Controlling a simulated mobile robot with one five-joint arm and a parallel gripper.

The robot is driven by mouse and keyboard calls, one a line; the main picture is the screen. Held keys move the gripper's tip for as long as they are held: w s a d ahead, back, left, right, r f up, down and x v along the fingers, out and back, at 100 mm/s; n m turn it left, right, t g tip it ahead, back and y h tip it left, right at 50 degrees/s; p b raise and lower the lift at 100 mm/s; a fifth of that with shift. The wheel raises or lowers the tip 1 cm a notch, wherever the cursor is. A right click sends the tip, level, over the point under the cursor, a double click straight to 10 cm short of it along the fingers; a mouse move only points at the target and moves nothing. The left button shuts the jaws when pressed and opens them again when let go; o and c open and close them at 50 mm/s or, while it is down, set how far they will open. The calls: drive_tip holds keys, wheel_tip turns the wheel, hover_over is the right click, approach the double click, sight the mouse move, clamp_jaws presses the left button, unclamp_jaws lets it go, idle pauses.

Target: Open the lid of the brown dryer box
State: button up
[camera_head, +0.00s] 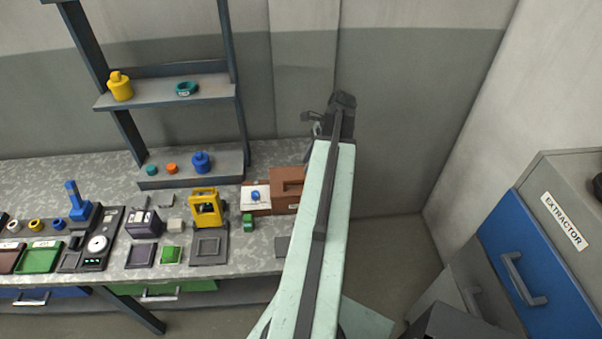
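The brown dryer box (283,202) sits on the grey speckled bench, right of the middle. Its top looks shut, with a darker handle-like shape on it. My pale green arm passes in front of its right side and hides that part. My gripper (311,122) is at the far end of the arm, above and beyond the box in the picture, close to the back wall. It is apart from the box. The fingers are small and dark, and I cannot tell whether they are open.
A white block with a blue knob (256,196) stands against the box's left side. A small green object (248,223) and a yellow frame device (206,209) are nearby. A shelf rack (165,93) rises behind. A blue extractor cabinet (520,262) stands at right.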

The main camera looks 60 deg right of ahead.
sight(297, 181)
drive_tip(key=b+x, duration=0.7)
drive_tip(key=x, duration=0.1)
drive_tip(key=shift+s+f+b, duration=0.1)
drive_tip(key=shift+b, duration=0.2)
clamp_jaws()
drive_tip(key=shift+d, duration=0.1)
idle(0.9)
